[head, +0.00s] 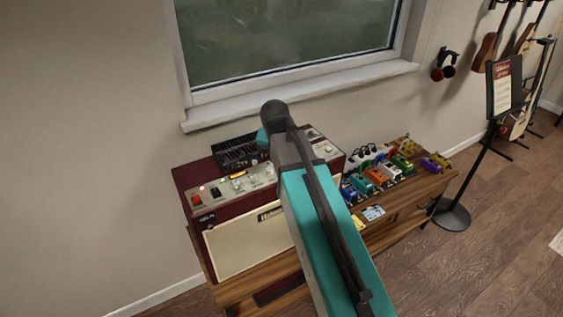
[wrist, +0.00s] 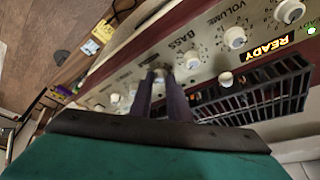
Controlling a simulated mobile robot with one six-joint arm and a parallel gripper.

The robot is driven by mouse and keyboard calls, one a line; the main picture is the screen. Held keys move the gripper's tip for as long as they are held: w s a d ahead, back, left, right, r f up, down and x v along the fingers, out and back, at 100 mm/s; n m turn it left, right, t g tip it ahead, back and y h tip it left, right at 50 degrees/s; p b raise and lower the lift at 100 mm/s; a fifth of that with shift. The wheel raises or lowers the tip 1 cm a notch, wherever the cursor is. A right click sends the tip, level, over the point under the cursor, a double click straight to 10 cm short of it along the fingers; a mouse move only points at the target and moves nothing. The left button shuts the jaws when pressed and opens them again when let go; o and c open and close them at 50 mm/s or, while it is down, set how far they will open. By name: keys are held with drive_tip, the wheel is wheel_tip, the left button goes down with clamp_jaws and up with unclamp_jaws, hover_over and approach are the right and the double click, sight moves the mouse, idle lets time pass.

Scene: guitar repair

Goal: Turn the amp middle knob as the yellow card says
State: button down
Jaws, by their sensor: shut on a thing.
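The dark red amp (head: 188,178) stands under the window, its pale control panel (head: 222,190) facing up. In the wrist view my gripper (wrist: 163,76) is shut on a knob in the panel's row, next to the BASS knob (wrist: 192,60). I take this for the middle knob (wrist: 161,71); its label and pointer are hidden or too small to read. My arm hides the gripper in the head view. A small yellow item (head: 357,222), possibly the yellow card, lies right of the amp; its writing is not legible.
The VOLUME knob (wrist: 235,37), a lit READY display (wrist: 263,48) and a black slotted grille (wrist: 255,95) are close to my fingers. Several coloured pedals (head: 372,176) sit on the wooden bench (head: 400,203) at right. A music stand (head: 503,88) is further right.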

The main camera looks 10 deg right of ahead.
drive_tip(key=shift+s, duration=0.15)
drive_tip(key=c, duration=1.7)
unclamp_jaws()
drive_tip(key=shift+s, duration=0.1)
drive_tip(key=shift+o, duration=0.2)
drive_tip(key=shift+r, duration=0.25)
drive_tip(key=shift+b+v, duration=0.6)
drive_tip(key=shift+v, duration=1.4)
drive_tip(key=b+v, duration=0.1)
drive_tip(key=v, duration=0.8)
drive_tip(key=shift+b, duration=0.4)
drive_tip(key=shift+s+a, duration=0.1)
